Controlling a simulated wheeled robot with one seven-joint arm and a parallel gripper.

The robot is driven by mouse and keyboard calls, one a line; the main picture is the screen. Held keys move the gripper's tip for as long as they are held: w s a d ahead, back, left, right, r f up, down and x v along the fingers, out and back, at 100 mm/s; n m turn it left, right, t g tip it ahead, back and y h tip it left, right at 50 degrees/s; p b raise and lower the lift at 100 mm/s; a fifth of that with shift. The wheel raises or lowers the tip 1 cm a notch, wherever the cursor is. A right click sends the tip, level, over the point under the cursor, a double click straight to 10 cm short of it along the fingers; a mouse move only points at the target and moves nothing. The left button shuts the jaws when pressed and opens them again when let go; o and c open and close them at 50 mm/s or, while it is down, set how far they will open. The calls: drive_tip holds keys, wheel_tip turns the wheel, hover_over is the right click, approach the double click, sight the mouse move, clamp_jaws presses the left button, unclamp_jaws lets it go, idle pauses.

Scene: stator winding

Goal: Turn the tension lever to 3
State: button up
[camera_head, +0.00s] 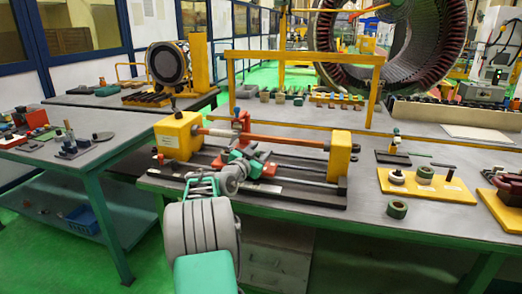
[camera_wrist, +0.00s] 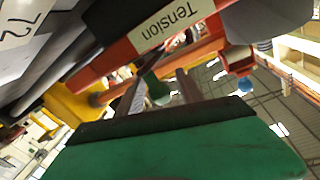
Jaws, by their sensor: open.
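A winding machine with a dark base (camera_head: 300,197) and yellow end blocks (camera_head: 180,135) stands on the bench in the head view. A red carriage (camera_head: 262,168) sits at its middle. In the wrist view a red part carries a "Tension" label (camera_wrist: 165,22). My gripper (camera_head: 252,157) is at the carriage, in front of the copper-coloured bar. In the wrist view my gripper (camera_wrist: 160,76) is open, its two fingers apart. A green rounded piece (camera_wrist: 157,91) shows between the fingers; I cannot tell whether they touch it. The lever's setting and scale cannot be read.
A yellow plate with round parts (camera_head: 427,184) and a dark green ring (camera_head: 397,209) lie to the right. A yellow frame (camera_head: 305,56) rises behind the machine. A side table (camera_head: 65,165) with small tools stands at the left. A large stator ring (camera_head: 450,45) is behind.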

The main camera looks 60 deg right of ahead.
drive_tip(key=shift+d, duration=0.35)
drive_tip(key=shift+c, duration=0.3)
clamp_jaws()
